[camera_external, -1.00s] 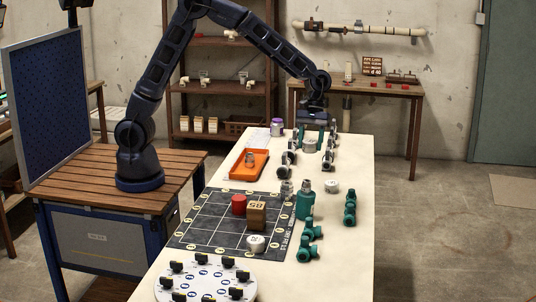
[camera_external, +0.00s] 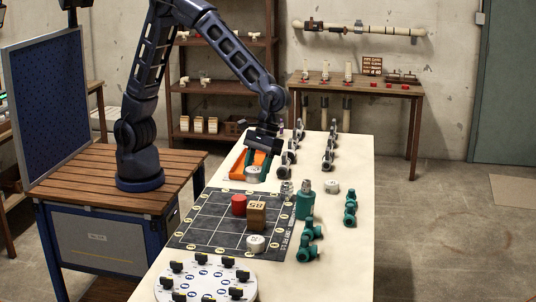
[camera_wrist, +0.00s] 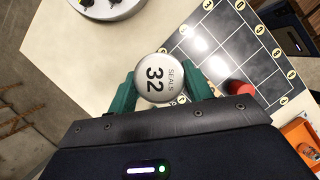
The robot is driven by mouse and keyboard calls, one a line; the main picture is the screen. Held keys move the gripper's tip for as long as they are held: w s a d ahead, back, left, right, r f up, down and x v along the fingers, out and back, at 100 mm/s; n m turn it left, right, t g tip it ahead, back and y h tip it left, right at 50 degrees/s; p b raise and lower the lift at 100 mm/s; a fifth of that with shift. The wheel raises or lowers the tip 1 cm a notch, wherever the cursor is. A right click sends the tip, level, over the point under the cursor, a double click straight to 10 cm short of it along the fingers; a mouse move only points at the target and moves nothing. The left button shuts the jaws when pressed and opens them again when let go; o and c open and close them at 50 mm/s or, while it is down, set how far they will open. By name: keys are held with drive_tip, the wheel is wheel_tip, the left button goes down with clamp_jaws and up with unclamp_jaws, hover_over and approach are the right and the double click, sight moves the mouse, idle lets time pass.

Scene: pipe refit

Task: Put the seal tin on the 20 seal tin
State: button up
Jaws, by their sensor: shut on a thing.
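Another silver-white tin (camera_external: 256,243) sits on the near edge of the dark grid mat (camera_external: 205,222). A further similar tin (camera_external: 332,187) stands on the bare table, right of the teal bottle-like part. I cannot read for certain which of these two lids says 20.
On the mat are a red cylinder (camera_external: 239,205) and a brown numbered block (camera_external: 257,215). Teal fittings (camera_external: 311,230) and a teal piece with a metal top (camera_external: 304,205) stand to the right. A round dial plate (camera_external: 206,281) lies in front.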

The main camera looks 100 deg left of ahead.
sight(253, 240)
wheel_tip(253, 240, down, 20)
drive_tip(key=shift+r, duration=0.1)
idle(0.5)
drive_tip(key=o, duration=1)
drive_tip(key=shift+c, duration=0.2)
